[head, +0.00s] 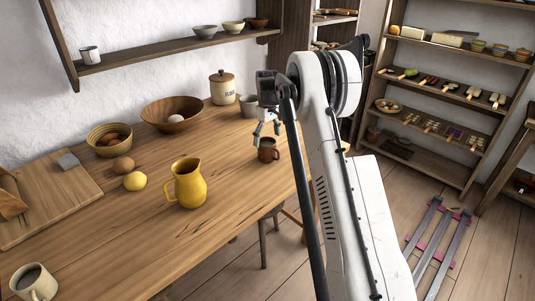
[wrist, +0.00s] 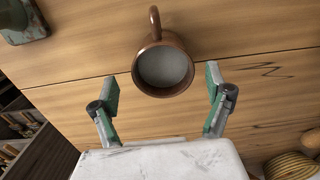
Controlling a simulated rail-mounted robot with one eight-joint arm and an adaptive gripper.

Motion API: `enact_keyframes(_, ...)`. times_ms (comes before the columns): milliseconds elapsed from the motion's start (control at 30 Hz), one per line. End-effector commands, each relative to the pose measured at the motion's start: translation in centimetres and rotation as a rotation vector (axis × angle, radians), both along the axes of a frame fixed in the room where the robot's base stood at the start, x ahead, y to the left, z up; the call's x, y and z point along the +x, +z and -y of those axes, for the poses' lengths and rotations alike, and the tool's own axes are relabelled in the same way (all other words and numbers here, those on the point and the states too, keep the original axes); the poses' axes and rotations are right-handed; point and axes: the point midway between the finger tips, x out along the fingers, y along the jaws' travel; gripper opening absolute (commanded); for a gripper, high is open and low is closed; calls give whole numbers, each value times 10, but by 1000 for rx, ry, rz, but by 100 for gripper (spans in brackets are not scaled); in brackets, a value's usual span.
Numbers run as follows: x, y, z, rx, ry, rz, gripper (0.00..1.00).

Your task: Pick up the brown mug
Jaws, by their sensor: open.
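The brown mug (head: 268,151) stands upright on the wooden table (head: 130,230), near its right edge in the head view. In the wrist view the mug (wrist: 163,68) is seen from above, with a pale grey inside and its handle pointing to the top of the picture. My gripper (wrist: 163,90) is open, with one green-padded finger on each side of the mug's lower part in the picture and a gap to each. In the head view my gripper (head: 265,130) is just above and beside the mug. Nothing is held.
A yellow pitcher (head: 188,185), a lemon (head: 135,181), bowls and a grey mug (head: 249,106) stand on the table. The flour canister (head: 222,88) is behind. A white mug with dark contents (head: 34,283) is at the near left. The table around the brown mug is clear.

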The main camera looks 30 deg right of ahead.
Motion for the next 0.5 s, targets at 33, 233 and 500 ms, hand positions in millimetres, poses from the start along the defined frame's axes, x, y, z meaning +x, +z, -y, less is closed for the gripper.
enact_keyframes(33, 0, -3, 0, 0, 0, 0, 83)
enact_keyframes(233, -2, -12, 0, 0, 0, 0, 83)
enact_keyframes(500, -7, -47, -2, 0, 0, 0, 83)
